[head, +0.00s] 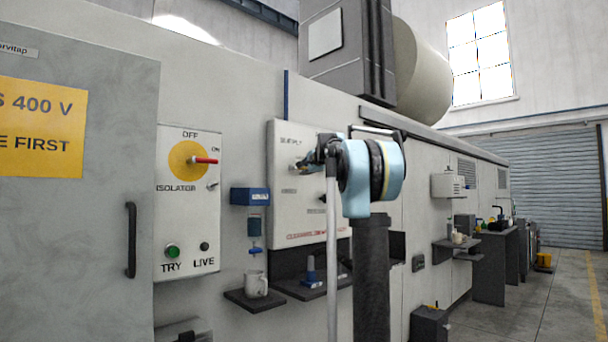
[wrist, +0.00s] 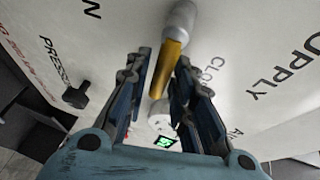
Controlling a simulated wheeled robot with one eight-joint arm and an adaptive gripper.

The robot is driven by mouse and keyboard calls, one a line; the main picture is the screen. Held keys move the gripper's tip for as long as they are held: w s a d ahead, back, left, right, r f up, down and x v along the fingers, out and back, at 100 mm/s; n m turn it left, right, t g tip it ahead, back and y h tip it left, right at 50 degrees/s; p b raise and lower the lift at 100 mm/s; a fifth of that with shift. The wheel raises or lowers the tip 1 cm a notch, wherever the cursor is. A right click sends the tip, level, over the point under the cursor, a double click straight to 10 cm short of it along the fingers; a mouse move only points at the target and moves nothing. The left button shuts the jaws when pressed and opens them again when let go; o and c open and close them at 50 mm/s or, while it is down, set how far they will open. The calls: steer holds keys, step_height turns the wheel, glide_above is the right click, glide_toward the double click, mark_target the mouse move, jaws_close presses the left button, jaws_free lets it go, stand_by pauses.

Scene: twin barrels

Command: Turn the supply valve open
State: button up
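The supply valve is on a white panel (head: 285,215) marked SUPPLY. In the wrist view its lever (wrist: 167,68) is a yellow bar with a grey end grip (wrist: 181,20), running from a pale round hub (wrist: 160,117). The word CLOSED is partly visible beside it. My gripper (wrist: 160,62) has its fingers apart, one on each side of the yellow bar. The left finger shows a gap to the bar; the right fingertip looks very close, and I cannot tell if it touches. In the head view my gripper (head: 318,157) is at the panel's upper part and hides much of the valve.
A black knob (wrist: 76,95) is beside the word PRESSURE. Left of the panel are an isolator box (head: 188,225) with a red handle and a blue box (head: 250,196). A white mug (head: 256,283) stands on a low shelf. The floor at right is open.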

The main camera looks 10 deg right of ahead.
steer(key=shift+x, duration=0.9)
jaws_close()
steer(key=shift+a, duration=0.1)
